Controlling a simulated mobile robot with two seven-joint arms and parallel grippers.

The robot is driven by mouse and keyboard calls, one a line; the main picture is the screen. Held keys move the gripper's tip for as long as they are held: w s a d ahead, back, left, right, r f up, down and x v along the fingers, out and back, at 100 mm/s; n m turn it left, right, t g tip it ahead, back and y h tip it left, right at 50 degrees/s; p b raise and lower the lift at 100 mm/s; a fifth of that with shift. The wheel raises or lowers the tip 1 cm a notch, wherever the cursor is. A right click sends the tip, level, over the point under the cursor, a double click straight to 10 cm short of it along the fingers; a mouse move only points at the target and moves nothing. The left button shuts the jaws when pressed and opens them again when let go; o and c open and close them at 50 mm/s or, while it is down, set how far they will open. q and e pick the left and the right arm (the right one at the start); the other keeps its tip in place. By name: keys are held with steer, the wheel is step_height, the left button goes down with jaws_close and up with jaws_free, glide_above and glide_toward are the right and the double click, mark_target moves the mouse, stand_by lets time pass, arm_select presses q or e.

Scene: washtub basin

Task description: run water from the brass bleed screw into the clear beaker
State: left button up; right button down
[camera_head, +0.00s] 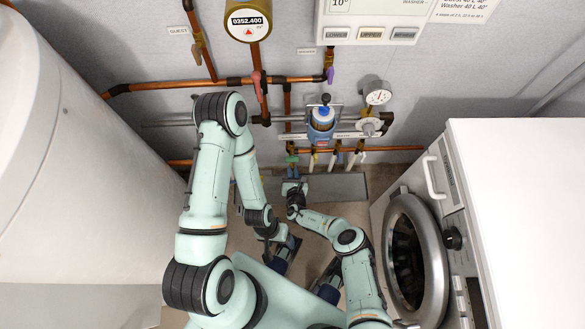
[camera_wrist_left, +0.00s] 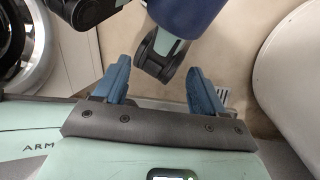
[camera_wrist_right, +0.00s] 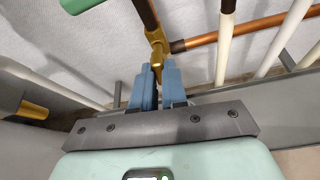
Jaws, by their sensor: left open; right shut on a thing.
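The brass bleed screw (camera_wrist_right: 157,45) is on a brass fitting below the pipes, seen in the right wrist view. My right gripper (camera_wrist_right: 158,72) is shut on its lower end, both blue fingers close together. In the head view my right gripper (camera_head: 293,183) is at the pipework below the blue-bodied unit, and its wrist hides most of the screw. My left gripper (camera_wrist_left: 160,82) is open and empty, fingers wide apart. In the head view the left gripper (camera_head: 288,250) hangs lower, over the floor. I cannot make out the clear beaker or any running water in any view.
A grey trough (camera_head: 340,186) lies below white tubes (camera_head: 332,161) and copper pipes (camera_head: 390,148). A washer (camera_head: 440,190) stands on the right, a large white cylinder (camera_head: 70,160) on the left. A gauge (camera_head: 377,93) is on the wall. My own base parts are close to the left gripper.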

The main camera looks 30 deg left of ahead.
stand_by(0.3)
steer(key=c, duration=1.4)
jaws_free()
steer(key=shift+c, duration=0.2)
steer(key=shift+s+d+r+p, duration=0.25)
steer(key=shift+s+r+p, duration=0.1)
steer(key=shift+p, duration=0.15)
steer(key=p+v, duration=0.6)
steer(key=v, duration=0.6)
steer(key=shift+p, duration=0.35)
steer(key=shift+s+d, duration=0.1)
